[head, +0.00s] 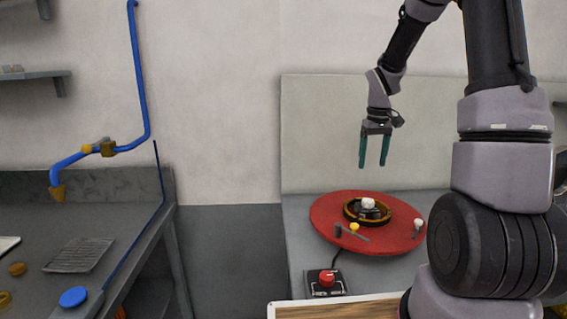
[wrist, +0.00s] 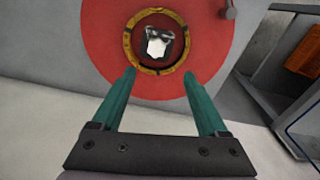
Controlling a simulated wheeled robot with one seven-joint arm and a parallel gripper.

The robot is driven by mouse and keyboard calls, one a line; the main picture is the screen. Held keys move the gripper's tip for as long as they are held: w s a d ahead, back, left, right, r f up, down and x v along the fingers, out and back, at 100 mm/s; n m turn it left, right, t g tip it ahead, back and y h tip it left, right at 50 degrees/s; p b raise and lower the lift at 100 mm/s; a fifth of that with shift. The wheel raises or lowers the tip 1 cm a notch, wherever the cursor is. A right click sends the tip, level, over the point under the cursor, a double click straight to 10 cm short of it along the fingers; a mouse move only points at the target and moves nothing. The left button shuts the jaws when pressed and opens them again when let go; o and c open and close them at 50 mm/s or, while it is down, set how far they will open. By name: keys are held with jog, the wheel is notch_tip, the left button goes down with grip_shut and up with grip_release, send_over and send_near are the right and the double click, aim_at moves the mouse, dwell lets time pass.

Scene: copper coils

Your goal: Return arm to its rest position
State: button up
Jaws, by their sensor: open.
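My gripper (head: 373,164) hangs above the red round plate, with its two green fingers apart and nothing between them. In the wrist view, my gripper (wrist: 160,84) points toward the plate, its fingertips just below the brass-coloured ring. My arm rises at the right of the head view and bends over to the gripper. The red plate (head: 330,212) lies on the grey bench. The brass ring (head: 350,212) sits on it, around a dark piece with a white lump (head: 367,203). The white lump also shows in the wrist view (wrist: 157,47).
A control box with a red knob (head: 327,279) stands in front of the plate. A small yellow-topped part (head: 354,227) and a white-tipped part (head: 418,224) are on the plate. A left bench (head: 120,215) has a blue pipe (head: 142,80) above it. A wooden-topped surface (head: 335,310) is nearest.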

jog(key=s+a+r+m+t, duration=0.35)
jog(key=s+r, duration=0.75)
jog(key=r, duration=0.4)
jog(key=s+a+r+m+t+y, duration=0.1)
jog(key=s+a+r, duration=0.1)
jog(key=s, duration=0.4)
jog(key=s+a+r+m+t+y, duration=0.1)
jog(key=s+a+r+t, duration=0.1)
jog(key=s, duration=0.4)
jog(key=shift+s+a+r, duration=0.15)
jog(key=shift+s+r, duration=0.2)
jog(key=shift+r, duration=0.1)
